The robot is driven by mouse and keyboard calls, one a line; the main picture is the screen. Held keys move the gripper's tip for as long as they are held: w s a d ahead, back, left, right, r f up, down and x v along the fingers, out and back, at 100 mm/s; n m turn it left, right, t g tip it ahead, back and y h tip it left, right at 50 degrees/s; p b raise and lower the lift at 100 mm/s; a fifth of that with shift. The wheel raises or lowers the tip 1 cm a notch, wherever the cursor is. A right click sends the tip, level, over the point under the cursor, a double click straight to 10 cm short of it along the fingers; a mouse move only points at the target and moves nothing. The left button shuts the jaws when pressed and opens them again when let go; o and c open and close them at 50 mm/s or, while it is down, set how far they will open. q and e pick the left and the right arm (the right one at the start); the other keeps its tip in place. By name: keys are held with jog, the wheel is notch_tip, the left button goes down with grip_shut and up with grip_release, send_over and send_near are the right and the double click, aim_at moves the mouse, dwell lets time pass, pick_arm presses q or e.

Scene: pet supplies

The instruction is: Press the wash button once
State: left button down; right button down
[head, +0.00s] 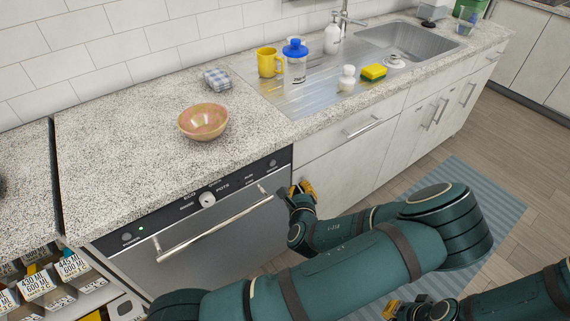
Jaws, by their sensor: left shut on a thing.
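The dishwasher (225,237) has a black control panel (238,184) along its top edge. The panel carries a round white dial (207,199), small white labels including "ECO" and "POTS", and small round buttons near its right end (272,163) and left end (127,236). Which one is the wash button I cannot read. My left gripper (302,188), with yellow fingertips, is just right of the panel's right end, in front of the cabinet. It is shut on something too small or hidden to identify. My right gripper (391,309) is low at the bottom edge, partly cut off; its jaws are unclear.
A long handle (212,226) sticks out from the dishwasher door.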

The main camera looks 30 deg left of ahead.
pick_arm(q)
jog(key=shift+w+d+r+m, duration=0.15)
jog(key=shift+w+r+m, duration=0.15)
jog(key=shift+r, duration=0.05)
send_near(281, 159)
jog(key=shift+w+d+f+x, duration=0.1)
jog(key=shift+d+x, duration=0.05)
jog(key=shift+x, duration=0.65)
jog(key=shift+w+d+f+x, duration=0.1)
jog(key=shift+d+x, duration=0.05)
jog(key=shift+x, duration=0.7)
jog(key=shift+d+f+x, duration=0.1)
jog(key=shift+d+x, duration=0.05)
jog(key=shift+x, duration=0.65)
jog(key=shift+w+a, duration=0.2)
jog(key=shift+a, duration=0.15)
jog(key=shift+w+a, duration=0.1)
jog(key=shift+a, duration=0.3)
dwell(0.6)
jog(key=shift+d, duration=0.15)
jog(key=shift+s+d, duration=0.3)
jog(key=shift+d, duration=0.35)
